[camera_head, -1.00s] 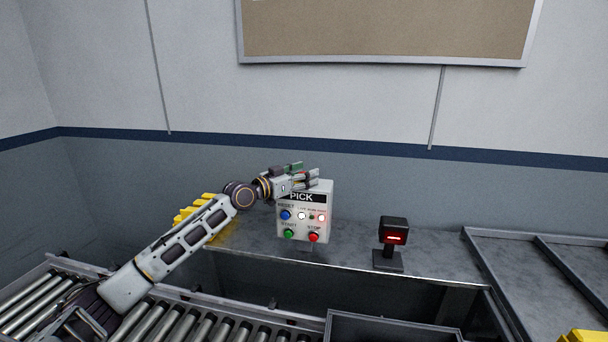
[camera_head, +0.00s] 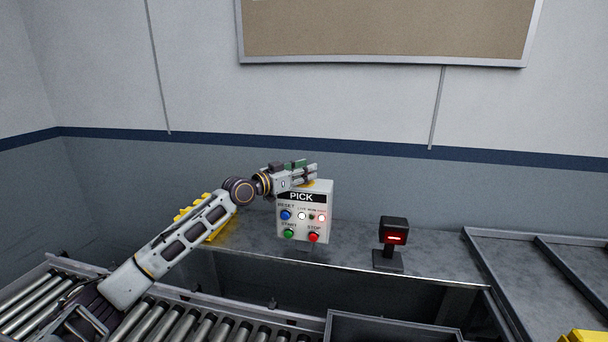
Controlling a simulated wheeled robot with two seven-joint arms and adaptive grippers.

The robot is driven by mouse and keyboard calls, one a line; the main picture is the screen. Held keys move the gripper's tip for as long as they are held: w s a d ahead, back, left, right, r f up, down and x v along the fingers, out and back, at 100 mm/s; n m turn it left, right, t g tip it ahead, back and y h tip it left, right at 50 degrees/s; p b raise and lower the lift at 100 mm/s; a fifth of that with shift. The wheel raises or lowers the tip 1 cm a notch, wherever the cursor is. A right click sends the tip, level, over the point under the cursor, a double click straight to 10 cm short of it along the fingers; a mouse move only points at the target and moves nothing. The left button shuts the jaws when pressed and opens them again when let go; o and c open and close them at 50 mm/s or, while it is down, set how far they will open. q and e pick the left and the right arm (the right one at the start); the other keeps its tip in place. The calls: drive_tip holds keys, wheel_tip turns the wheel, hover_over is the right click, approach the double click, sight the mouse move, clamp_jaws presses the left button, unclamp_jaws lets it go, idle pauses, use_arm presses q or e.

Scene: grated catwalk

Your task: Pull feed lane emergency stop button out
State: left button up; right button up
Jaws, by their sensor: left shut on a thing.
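The grey control box (camera_head: 305,212) labelled PICK stands on the bench. A yellow patch (camera_head: 320,184) shows on its top. My left gripper (camera_head: 308,174) is level, just above the box top, with its fingers pointing right. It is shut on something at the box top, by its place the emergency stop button. The button itself is hidden by the fingers. On the box front are a blue RESET button (camera_head: 286,215), a green START button (camera_head: 289,233), a red STOP button (camera_head: 314,237) and lit lamps (camera_head: 302,216). My right gripper is not in view.
A black scanner (camera_head: 394,232) with a red light stands right of the box. A roller conveyor (camera_head: 190,322) runs along the front left. Yellow objects (camera_head: 190,213) lie behind my left arm. A grey tray (camera_head: 395,330) is at the front. The bench between box and scanner is clear.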

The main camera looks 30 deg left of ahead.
use_arm(q)
drive_tip(key=shift+a+r, duration=0.1)
drive_tip(key=shift+r, duration=0.3)
drive_tip(key=o, duration=0.8)
drive_tip(key=shift+c, duration=0.2)
drive_tip(key=shift+o, duration=1.4)
drive_tip(key=shift+f, duration=0.1)
drive_tip(key=shift+s+f, duration=0.1)
drive_tip(key=shift+s, duration=0.1)
drive_tip(key=shift+v, duration=2.2)
drive_tip(key=v, duration=0.7)
drive_tip(key=shift+s, duration=0.1)
